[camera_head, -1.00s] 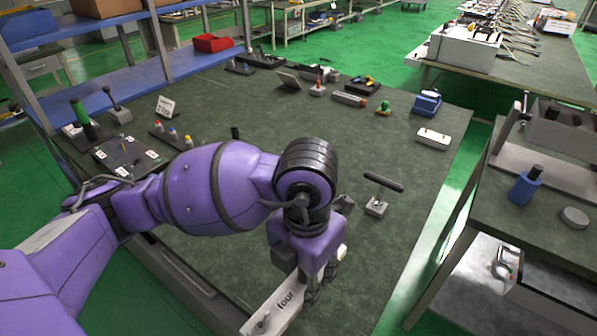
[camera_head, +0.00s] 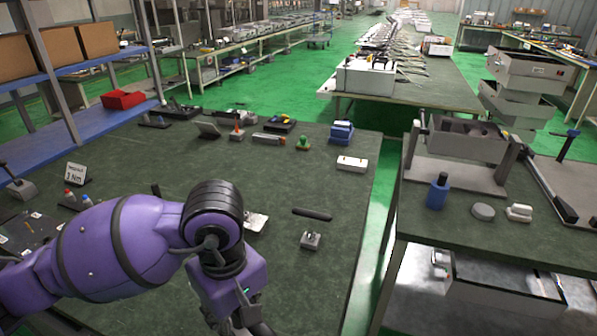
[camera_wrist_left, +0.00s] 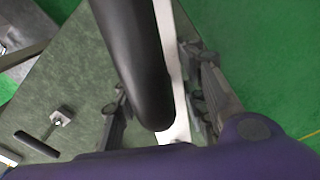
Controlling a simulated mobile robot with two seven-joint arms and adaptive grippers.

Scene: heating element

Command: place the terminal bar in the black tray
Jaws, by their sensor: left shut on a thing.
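My left gripper (camera_wrist_left: 160,90) has its two fingers on either side of a long pale bar (camera_wrist_left: 181,132), which looks like the terminal bar. A thick dark rounded shape covers part of the bar and the contact. In the head view my left gripper (camera_head: 248,326) is cut off by the bottom edge and the bar does not show. Dark shallow trays lie at the back of the green table, one at the left (camera_head: 178,112) and one with coloured items (camera_head: 278,125). I cannot tell which is the black tray. My right gripper is not in view.
The green table (camera_head: 335,255) has a small metal block (camera_head: 311,240), a dark rod (camera_head: 312,214) and a white block (camera_head: 351,163). A side table at the right carries a blue bottle (camera_head: 437,192). A dark-rimmed bin (camera_head: 505,283) sits below it.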

